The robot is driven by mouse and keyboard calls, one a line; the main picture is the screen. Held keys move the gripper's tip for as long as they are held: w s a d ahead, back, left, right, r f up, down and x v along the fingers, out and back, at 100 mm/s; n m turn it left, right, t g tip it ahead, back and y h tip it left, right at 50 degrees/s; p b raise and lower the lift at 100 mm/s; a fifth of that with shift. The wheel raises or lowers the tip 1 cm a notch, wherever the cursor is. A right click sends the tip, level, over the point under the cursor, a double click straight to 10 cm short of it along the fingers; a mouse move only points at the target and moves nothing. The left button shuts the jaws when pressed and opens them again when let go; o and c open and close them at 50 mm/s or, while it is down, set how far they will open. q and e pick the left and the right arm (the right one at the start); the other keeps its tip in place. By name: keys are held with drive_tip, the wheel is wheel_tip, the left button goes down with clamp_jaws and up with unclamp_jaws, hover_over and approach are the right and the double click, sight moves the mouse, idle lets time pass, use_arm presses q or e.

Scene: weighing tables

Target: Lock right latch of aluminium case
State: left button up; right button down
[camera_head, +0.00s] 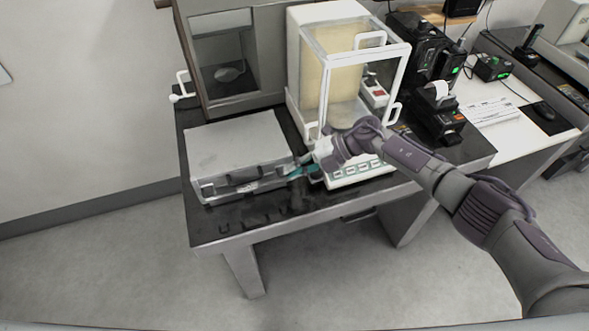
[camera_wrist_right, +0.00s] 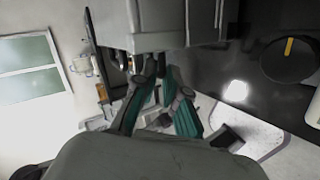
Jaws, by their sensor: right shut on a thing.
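The aluminium case (camera_head: 235,140) lies closed on the black table top, its front with the handle and latches facing the near edge. My right gripper (camera_head: 296,173) reaches in from the right to the right end of that front, where it covers most of the right latch. In the right wrist view, the grey case (camera_wrist_right: 175,25) is at the top, and the teal-padded fingers of my right gripper (camera_wrist_right: 161,70) point up to its edge. They are closed on the latch, which is mostly hidden between the tips. My left gripper is not in view.
A glass-doored balance (camera_head: 345,60) stands right behind the gripper, with its keypad (camera_head: 355,172) beside my wrist. A grey cabinet (camera_head: 232,90) stands behind the case. A strip of black table (camera_head: 240,222) is bare in front.

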drive_tip(key=shift+d+f, duration=0.15)
drive_tip(key=shift+f, duration=0.05)
drive_tip(key=c, duration=1.3)
unclamp_jaws()
drive_tip(key=shift+w, duration=0.1)
drive_tip(key=shift+r, duration=0.15)
drive_tip(key=v, duration=1.2)
